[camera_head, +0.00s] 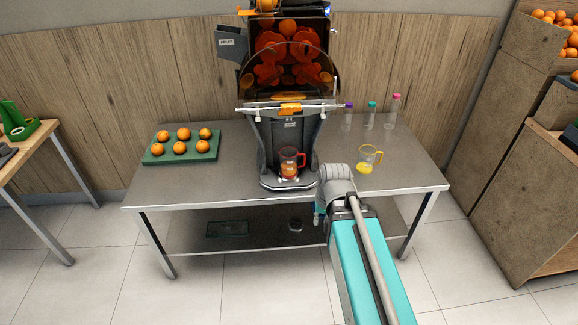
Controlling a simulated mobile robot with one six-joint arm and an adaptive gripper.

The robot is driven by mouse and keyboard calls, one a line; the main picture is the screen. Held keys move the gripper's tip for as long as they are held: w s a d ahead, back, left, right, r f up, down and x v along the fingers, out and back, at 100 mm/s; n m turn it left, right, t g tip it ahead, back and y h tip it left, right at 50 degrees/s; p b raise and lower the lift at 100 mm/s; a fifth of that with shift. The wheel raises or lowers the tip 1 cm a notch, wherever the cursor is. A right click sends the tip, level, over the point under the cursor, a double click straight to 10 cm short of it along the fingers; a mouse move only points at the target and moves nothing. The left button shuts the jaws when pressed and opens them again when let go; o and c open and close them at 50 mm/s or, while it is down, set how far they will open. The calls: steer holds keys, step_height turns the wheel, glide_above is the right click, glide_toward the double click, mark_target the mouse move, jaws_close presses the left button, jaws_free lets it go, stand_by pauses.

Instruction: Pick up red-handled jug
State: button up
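The red-handled jug (288,163) stands upright on the base of the orange juicer (287,138), under its front, with orange-coloured juice in its lower part. Its red handle is on the right side. My arm reaches in from the lower right and ends near the table's front edge, to the right of and below the jug. My gripper (318,216) shows only as a small part at the left of the wrist, apart from the jug. Its fingers are too small and hidden to tell whether they are open or shut.
A yellow-handled jug (367,160) stands to the right on the metal table (230,187). Several capped bottles (370,116) stand behind it. A green tray (152,158) with several oranges lies at the left. The tabletop between tray and juicer is clear. Wooden crates (520,180) stand far right.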

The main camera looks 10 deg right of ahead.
steer(key=w+a+f+m+t+y+b, duration=0.4)
steer(key=w+f+m+b, duration=0.15)
steer(key=w+b, duration=0.3)
steer(key=m+t+b, duration=1.2)
steer(key=m+b, duration=0.8)
steer(key=m, duration=0.5)
glide_toward(293, 162)
steer(key=d, duration=0.4)
steer(key=shift+s+d+f+m+t+h+b, duration=0.15)
steer(key=shift+d+f+m+t+h+b, duration=0.3)
steer(key=shift+d+m+h, duration=0.45)
steer(key=shift+a+y, duration=0.15)
steer(key=shift+y, duration=0.25)
steer(key=shift+x, duration=4.3)
